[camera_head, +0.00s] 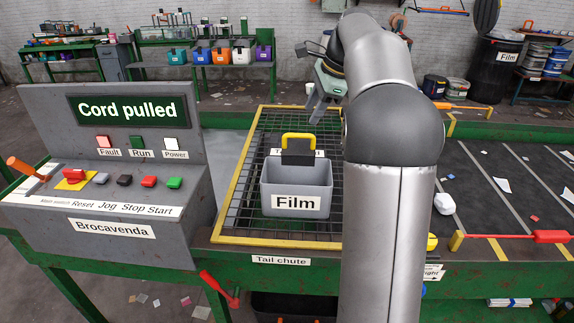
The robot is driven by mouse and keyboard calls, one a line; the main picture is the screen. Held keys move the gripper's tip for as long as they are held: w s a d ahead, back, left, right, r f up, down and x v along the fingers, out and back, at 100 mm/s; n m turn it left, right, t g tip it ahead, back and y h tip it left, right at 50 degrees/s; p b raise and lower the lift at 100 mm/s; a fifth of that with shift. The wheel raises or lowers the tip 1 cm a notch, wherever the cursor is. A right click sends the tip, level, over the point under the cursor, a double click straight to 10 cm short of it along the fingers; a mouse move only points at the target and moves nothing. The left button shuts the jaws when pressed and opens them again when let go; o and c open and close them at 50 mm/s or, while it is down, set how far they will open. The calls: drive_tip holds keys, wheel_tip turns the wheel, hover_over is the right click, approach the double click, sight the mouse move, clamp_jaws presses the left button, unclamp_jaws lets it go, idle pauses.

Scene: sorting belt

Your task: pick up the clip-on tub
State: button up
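The clip-on tub looks to be the open grey tub (272,187) with a white "Film" label on its front. It stands upright on the black wire grate (241,200) inside the yellow frame of the tail chute. A yellow handle (298,136) with a dark clip plate (298,154) rises at its back edge. My gripper (317,112) hangs above and slightly right of the handle in the picture, pointing down, and seems apart from it. Its fingers show side-on, so their gap is not visible. The tub's right rear side is close to my arm.
A grey control console (110,190) stands at left, its screen reading "Cord pulled". The belt (505,185) with scraps and a white lump (444,203) lies right of my arm. A red-ended bar (550,237) is at the belt's front edge. Coloured bins (222,56) stand on a far bench.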

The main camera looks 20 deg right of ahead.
drive_tip(key=w+d+r+m, duration=0.2)
drive_tip(key=d+r, duration=0.1)
drive_tip(key=d, duration=0.1)
drive_tip(key=p, duration=0.1)
approach(299, 136)
drive_tip(key=shift+m+t, duration=0.3)
drive_tip(key=shift+t, duration=0.1)
drive_tip(key=x, duration=0.5)
drive_tip(key=shift+s+a, duration=0.1)
drive_tip(key=shift+s, duration=0.25)
drive_tip(key=shift+w+d+p+x, duration=0.15)
drive_tip(key=shift+p+x, duration=0.35)
drive_tip(key=shift+x, duration=0.95)
drive_tip(key=shift+w+d+p+x, duration=0.15)
drive_tip(key=shift+p+x, duration=0.35)
drive_tip(key=shift+x, duration=0.9)
drive_tip(key=shift+s, duration=0.1)
clamp_jaws()
